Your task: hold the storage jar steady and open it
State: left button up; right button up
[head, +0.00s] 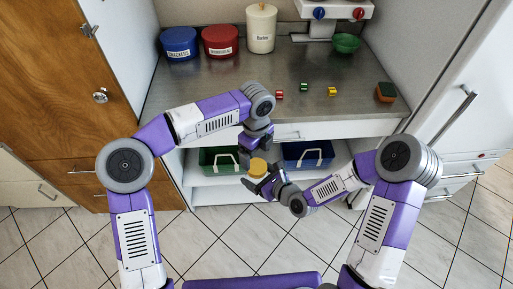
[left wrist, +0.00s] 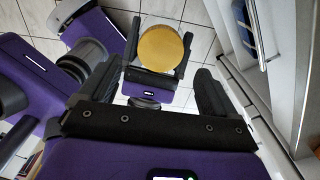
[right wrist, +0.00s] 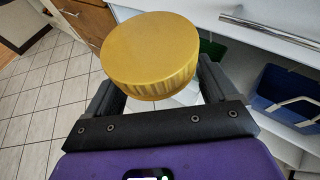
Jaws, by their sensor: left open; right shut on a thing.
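The storage jar shows mainly as its round yellow lid (head: 257,165), in front of the open shelf below the counter in the head view. The lid with its ribbed rim fills the upper middle of the right wrist view (right wrist: 150,52). The jar body is almost wholly hidden. My right gripper (head: 264,186) is shut on the jar below the lid, one finger on each side. My left gripper (head: 246,160) points down above the jar, open and empty. In the left wrist view the lid (left wrist: 161,50) lies beyond the left fingertips, apart from them.
A green basket (head: 222,160) and a blue basket (head: 307,155) stand on the shelf behind the jar. The counter (head: 230,87) holds a blue tub (head: 179,43), a red tub (head: 220,42), a cream canister (head: 261,29), a green bowl (head: 346,43) and small coloured blocks.

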aim_at(257, 166)
pick_arm(q)
notch_tip(257, 166, down, 6)
jog(key=shift+r, duration=0.1)
jog(key=shift+c, duration=0.2)
jog(key=c, duration=1.1)
jog(key=shift+o, duration=0.2)
jog(key=shift+n, duration=1.2)
jog(key=shift+r, duration=0.15)
jog(key=shift+r, duration=0.95)
jog(key=shift+r, duration=0.1)
